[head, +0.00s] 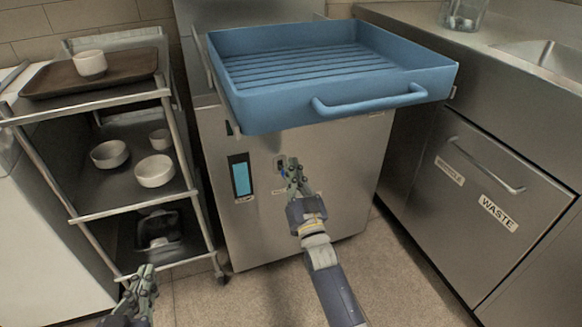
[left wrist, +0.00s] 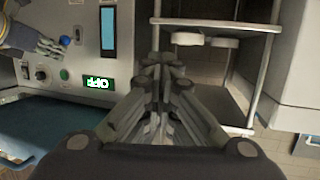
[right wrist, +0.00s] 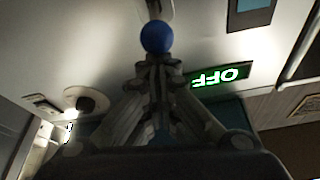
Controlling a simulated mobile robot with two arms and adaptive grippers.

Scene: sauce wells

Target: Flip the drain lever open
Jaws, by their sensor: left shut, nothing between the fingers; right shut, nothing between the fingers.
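The drain lever shows in the right wrist view as a blue ball knob (right wrist: 157,37) on a pale stem, against the metal cabinet front. The knob also shows in the left wrist view (left wrist: 65,40). My right gripper (right wrist: 157,62) is shut and empty, its fingertips right at the knob; I cannot tell whether they touch. In the head view, my right gripper (head: 291,164) is in front of the cabinet and largely hides the lever. My left gripper (head: 147,272) is shut and empty, low at the left; its closed fingers also show in the left wrist view (left wrist: 163,62).
A blue ridged tray (head: 270,116) with a handle juts out above the lever. A green OFF display (right wrist: 221,77) and a blue panel (head: 241,178) are on the cabinet. A cart (head: 130,212) with bowls stands left; a waste cabinet (head: 490,190) stands right.

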